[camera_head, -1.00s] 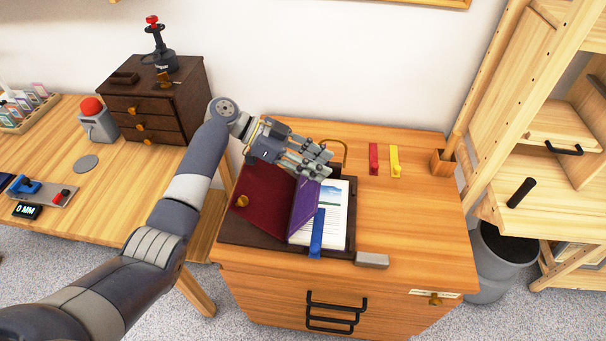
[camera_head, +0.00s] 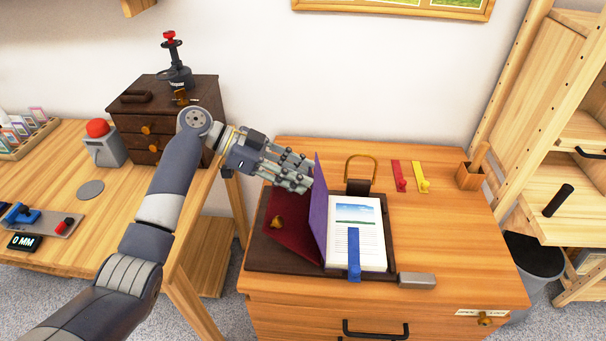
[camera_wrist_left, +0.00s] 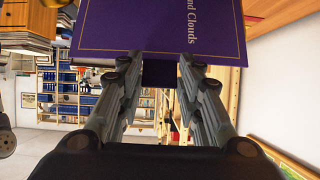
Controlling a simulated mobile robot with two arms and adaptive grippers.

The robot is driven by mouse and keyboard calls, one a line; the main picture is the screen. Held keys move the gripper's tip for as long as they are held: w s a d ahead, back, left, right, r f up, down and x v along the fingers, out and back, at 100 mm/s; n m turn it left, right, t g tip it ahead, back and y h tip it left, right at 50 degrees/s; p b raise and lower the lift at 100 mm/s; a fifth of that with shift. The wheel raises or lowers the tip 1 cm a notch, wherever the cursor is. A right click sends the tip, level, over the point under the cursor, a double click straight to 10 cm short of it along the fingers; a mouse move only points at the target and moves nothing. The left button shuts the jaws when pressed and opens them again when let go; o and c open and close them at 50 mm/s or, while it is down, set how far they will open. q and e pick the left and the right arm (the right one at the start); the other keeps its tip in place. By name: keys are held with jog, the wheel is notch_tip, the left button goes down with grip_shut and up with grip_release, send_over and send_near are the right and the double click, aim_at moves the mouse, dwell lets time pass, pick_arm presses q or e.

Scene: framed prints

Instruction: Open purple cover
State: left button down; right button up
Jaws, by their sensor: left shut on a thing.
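The purple cover (camera_head: 319,215) stands steeply raised along the left side of a white printed page (camera_head: 355,222). In the left wrist view the purple cover (camera_wrist_left: 150,30) fills the top, with gold lettering and a thin gold border. My left gripper (camera_head: 309,176) is shut on the cover near its upper far edge; its fingers also show in the left wrist view (camera_wrist_left: 158,75). A dark red cover (camera_head: 292,228) with a brass knob (camera_head: 277,222) lies to the left. My right gripper is not in view.
A brown drawer box (camera_head: 150,112) stands behind my left arm.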

pick_arm(q)
jog(key=shift+s+a+f, duration=0.1)
jog(key=shift+a+f, duration=0.05)
jog(key=shift+f, duration=0.3)
jog(key=shift+s+a+f, duration=0.1)
jog(key=shift+f, duration=0.3)
jog(key=c, duration=1.1)
grip_release()
jog(key=shift+w, duration=0.1)
jog(key=shift+w+r, duration=0.1)
jog(key=shift+r, duration=0.25)
jog(key=v, duration=1.1)
jog(key=shift+w+a+r, duration=0.15)
jog(key=shift+a, duration=0.15)
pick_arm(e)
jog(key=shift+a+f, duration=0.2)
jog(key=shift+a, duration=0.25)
